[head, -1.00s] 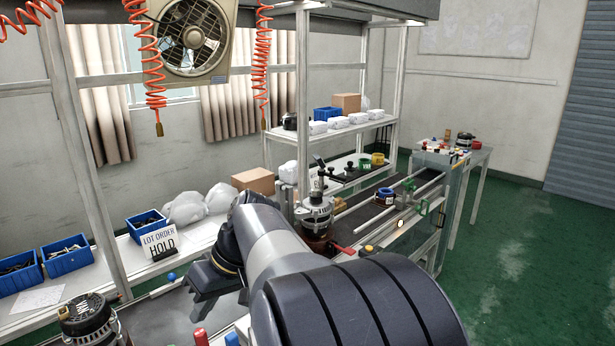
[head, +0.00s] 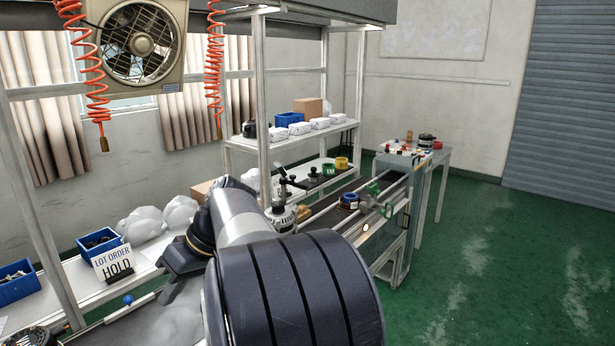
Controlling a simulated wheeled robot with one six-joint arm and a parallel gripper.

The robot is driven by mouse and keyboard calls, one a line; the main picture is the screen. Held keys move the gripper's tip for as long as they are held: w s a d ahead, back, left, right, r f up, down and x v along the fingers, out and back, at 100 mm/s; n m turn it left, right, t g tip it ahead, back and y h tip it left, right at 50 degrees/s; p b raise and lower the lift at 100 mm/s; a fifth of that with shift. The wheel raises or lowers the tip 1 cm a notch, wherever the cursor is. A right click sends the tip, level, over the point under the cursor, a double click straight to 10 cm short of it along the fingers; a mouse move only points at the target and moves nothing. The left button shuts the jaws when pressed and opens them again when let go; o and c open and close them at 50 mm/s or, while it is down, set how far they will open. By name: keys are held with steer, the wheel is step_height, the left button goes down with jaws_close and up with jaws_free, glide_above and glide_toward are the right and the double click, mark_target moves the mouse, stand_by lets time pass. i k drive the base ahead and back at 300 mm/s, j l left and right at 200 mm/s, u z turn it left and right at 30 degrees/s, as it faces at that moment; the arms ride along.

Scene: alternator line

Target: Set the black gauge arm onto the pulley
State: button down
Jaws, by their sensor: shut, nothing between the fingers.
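An alternator (head: 281,216) with a silver body stands on the line just beyond my arm, its lower part hidden by my arm. The pulley is too small to make out clearly. The black gauge arm (head: 287,181) shows above and behind the alternator, sticking out from an upright post. I cannot tell whether it touches the pulley. My gripper (head: 178,272) is at the left of my arm, over the near bench, apart from the alternator and the gauge arm. It is shut and empty, its fingertips only partly clear.
A "LOT ORDER HOLD" sign (head: 113,263), blue bins (head: 98,243) and plastic bags (head: 143,224) lie on the left bench. Shelf posts (head: 262,110) stand behind the arm. The green floor at right is clear.

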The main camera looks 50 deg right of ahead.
mark_target(278, 167)
steer(key=i+l, duration=0.1)
steer(key=l, duration=0.4)
steer(key=i+l, duration=0.1)
steer(key=l, duration=0.45)
steer(key=i+l, duration=0.15)
steer(key=l, duration=0.35)
steer(key=i+l, duration=0.1)
steer(key=l, duration=0.4)
steer(key=i+l, duration=0.1)
steer(key=l, duration=0.4)
steer(key=i+l, duration=0.1)
steer(key=l, duration=0.45)
steer(key=i+l, duration=0.1)
steer(key=l, duration=0.4)
steer(key=i+l, duration=0.1)
steer(key=l, duration=0.4)
